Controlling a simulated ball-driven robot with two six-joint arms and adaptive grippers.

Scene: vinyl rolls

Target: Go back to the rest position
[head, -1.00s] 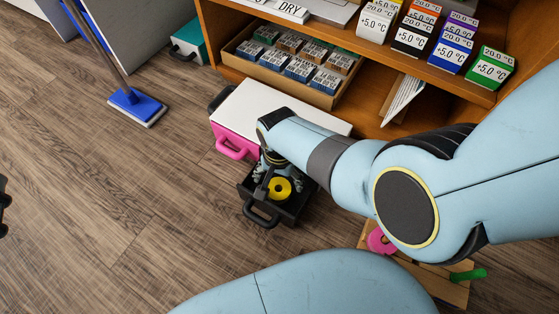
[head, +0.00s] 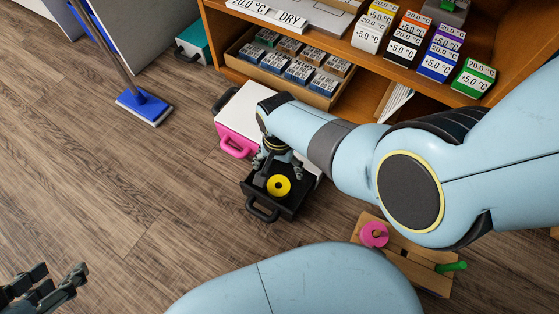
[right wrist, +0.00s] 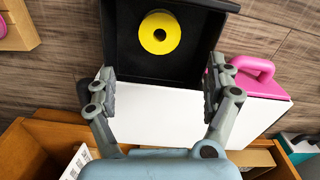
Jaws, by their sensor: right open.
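My right gripper (head: 277,165) is at the near edge of the white-topped case, above the black open box (head: 290,206). In the right wrist view its fingers (right wrist: 161,78) are spread wide with nothing between them. A yellow roll (head: 279,185) lies in the black box; it also shows in the right wrist view (right wrist: 160,33), beyond the fingertips and apart from them. My left gripper (head: 50,288) is at the lower left of the head view, over bare floor. It is partly cut off, so its opening is unclear, and I see nothing held in it.
The white-topped pink case (head: 236,112) stands against the wooden shelf (head: 375,66) holding labelled boxes. A wooden stand (head: 415,275) with a pink roll (head: 374,234) is at the lower right. A blue mop (head: 145,106) stands at upper left. The left floor is largely clear.

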